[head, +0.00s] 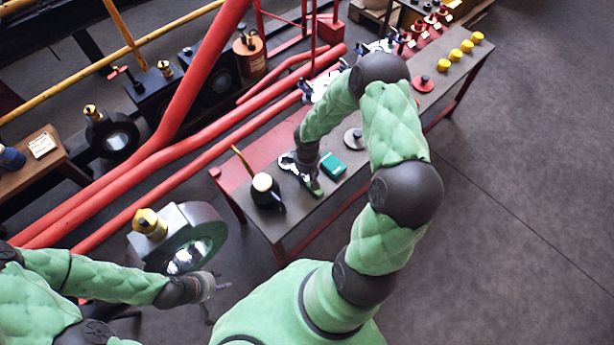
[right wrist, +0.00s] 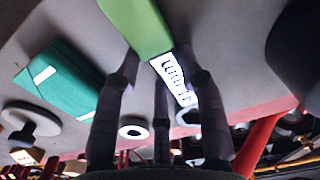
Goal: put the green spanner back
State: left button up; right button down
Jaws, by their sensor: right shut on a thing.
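The green spanner (right wrist: 135,22) is between the fingers of my right gripper (right wrist: 165,85), which is shut on it. In the right wrist view its green part runs out of the top edge, and a white strip with dark marks lies at its lower end between the fingers. In the head view a small green part of the spanner (head: 316,188) shows just below my right gripper (head: 303,168), low over the grey bench top; contact with the bench is unclear. My left gripper (head: 207,287) is at lower left, away from the bench; its jaws are too small to read.
A teal box (head: 333,165) lies close right of the right gripper. A dark round pot (head: 265,190) with a brush-like handle stands to its left. A grey disc (head: 353,138) and red and yellow parts (head: 467,46) stand further along the bench. Red pipes (head: 170,150) run behind.

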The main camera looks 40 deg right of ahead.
aim_at(307, 177)
jog(key=shift+w+r, duration=0.1)
jog(key=c, duration=0.8)
grip_release()
jog(key=shift+f, duration=0.2)
jog(key=shift+o, duration=0.2)
jog(key=shift+r, duration=0.1)
jog(key=shift+r, duration=0.15)
notch_tip(307, 177, up, 12)
jog(key=p, duration=0.5)
jog(key=shift+p, duration=0.35)
